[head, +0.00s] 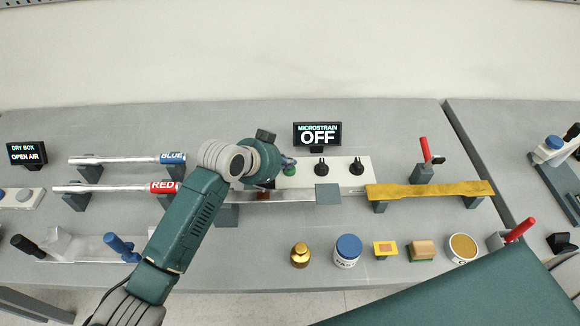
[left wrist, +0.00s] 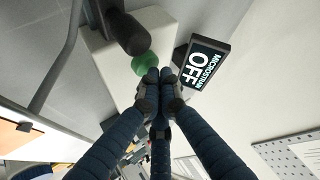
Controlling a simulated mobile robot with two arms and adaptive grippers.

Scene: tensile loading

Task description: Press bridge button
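The green bridge button (head: 290,170) is on the left part of a white box (head: 345,173) with two black knobs. The display (head: 317,134) behind the box reads "MICROSTRAIN OFF". My left gripper (head: 287,161) is at the button, its wrist covering the left end of the box. In the left wrist view, the fingertips (left wrist: 157,78) are together with nothing seen between them. They are right beside the green button (left wrist: 145,63), overlapping its edge; I cannot tell whether they touch it. The display (left wrist: 205,63) stands close to the fingers. My right gripper is not in view.
Blue (head: 172,158) and red (head: 164,187) labelled rods lie on stands at left. A yellow bar (head: 430,189) rests at right. A brass weight (head: 300,254), a blue-lidded jar (head: 347,250) and other small items line the front. The back of the table is mostly clear.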

